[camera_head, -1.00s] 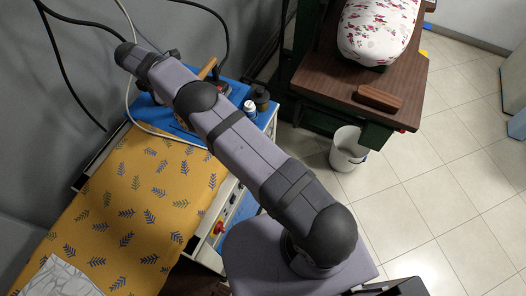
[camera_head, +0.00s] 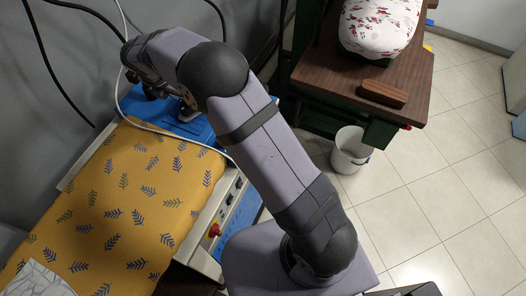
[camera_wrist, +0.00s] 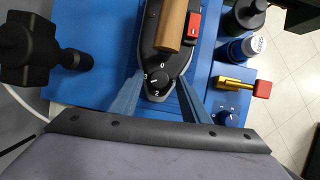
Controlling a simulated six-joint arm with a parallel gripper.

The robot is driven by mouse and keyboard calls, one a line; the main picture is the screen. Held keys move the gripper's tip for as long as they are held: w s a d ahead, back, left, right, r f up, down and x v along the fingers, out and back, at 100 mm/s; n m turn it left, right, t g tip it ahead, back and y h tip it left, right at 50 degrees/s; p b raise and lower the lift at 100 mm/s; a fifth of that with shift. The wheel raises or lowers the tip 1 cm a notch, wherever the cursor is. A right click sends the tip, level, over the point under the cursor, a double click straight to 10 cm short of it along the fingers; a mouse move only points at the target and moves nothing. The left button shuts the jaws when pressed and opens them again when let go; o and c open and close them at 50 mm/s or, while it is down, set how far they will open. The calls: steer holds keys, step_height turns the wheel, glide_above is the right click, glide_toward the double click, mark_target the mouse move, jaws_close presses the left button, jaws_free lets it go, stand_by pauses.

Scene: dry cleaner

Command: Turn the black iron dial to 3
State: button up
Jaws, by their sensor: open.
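In the wrist view, the black iron dial (camera_wrist: 157,79) sits at the near end of the dark iron (camera_wrist: 150,36). The numbers 0 and 2 show beside the dial, and a short white pointer line is on its face. Which number it points to is too small to tell. My gripper (camera_wrist: 160,77) is open, with one blue finger on each side of the dial. I cannot tell whether the fingers touch it. In the head view, my arm hides the dial and most of the iron.
The iron has a wooden handle (camera_wrist: 172,22) and a red switch (camera_wrist: 194,26). A red-and-yellow lever (camera_wrist: 245,86), a second small knob (camera_wrist: 228,116) and bottles (camera_wrist: 243,48) are close on the right. A large black knob (camera_wrist: 38,68) stands left. A patterned ironing board (camera_head: 130,205) lies nearby.

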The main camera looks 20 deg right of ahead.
steer(key=shift+n+y+b, duration=0.4)
steer(key=shift+n+b, duration=0.3)
steer(key=shift+n, duration=0.2)
steer(key=d+v, duration=0.1)
steer(key=v, duration=0.7)
steer(key=s+d+f+m+g+p, duration=0.1)
steer(key=s+d+m+p, duration=0.1)
steer(key=s+d+m, duration=0.3)
steer(key=s+d+f+m+g+y+p, duration=0.1)
steer(key=s+d+m, duration=0.4)
steer(key=s+m, duration=0.6)
steer(key=s+d+f+m+g+p, duration=0.1)
steer(key=s+d+m+p, duration=0.2)
steer(key=s+d+m, duration=0.2)
steer(key=shift+s+d+m+g+y, duration=0.3)
steer(key=shift+s+m+y, duration=0.1)
steer(key=shift+s+m, duration=1.65)
steer(key=shift+w+m, duration=0.25)
steer(key=shift+w, duration=0.05)
